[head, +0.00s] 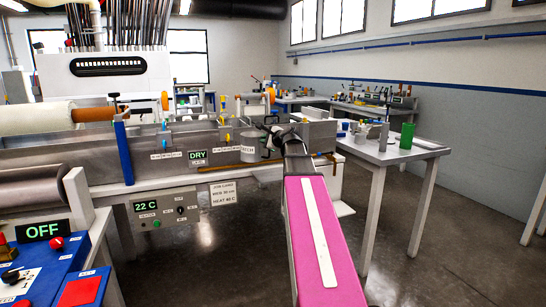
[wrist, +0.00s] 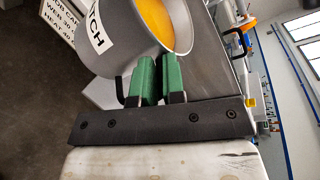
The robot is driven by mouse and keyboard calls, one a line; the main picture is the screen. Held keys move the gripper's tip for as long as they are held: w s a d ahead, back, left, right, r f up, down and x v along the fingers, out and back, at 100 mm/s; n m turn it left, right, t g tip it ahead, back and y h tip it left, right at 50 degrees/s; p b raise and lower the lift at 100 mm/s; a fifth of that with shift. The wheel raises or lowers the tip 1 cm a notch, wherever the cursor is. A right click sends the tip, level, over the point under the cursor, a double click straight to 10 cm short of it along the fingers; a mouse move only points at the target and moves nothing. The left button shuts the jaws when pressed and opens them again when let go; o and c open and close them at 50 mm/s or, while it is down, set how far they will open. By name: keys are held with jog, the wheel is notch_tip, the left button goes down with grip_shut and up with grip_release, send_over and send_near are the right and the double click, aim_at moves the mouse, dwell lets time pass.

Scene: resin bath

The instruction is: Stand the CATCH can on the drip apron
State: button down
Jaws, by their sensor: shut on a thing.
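The CATCH can (head: 249,149) is a grey can with a white lettered label, at the front of the long metal bath in the head view. It looks about upright there. In the wrist view the can (wrist: 125,42) shows part of its label and a yellow-orange content or inside. My gripper (head: 275,138) is at its right side. In the wrist view the green fingers of my gripper (wrist: 158,78) are close together at the can's dark handle, shut on it. I cannot clearly make out the drip apron; an amber strip (head: 222,167) runs along the bath front below the can.
The metal bath (head: 85,152) spans the left and middle. A control panel (head: 165,210) hangs below it. A side table (head: 400,150) with a green cup (head: 407,136) and other vessels stands at right. The floor between is clear.

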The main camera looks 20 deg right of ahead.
jog(key=w+d+f, duration=0.4)
jog(key=d+f, duration=0.5)
jog(key=f, duration=0.1)
jog(key=shift+d, duration=0.3)
jog(key=shift+f, duration=0.2)
jog(key=c, duration=1.2)
grip_release()
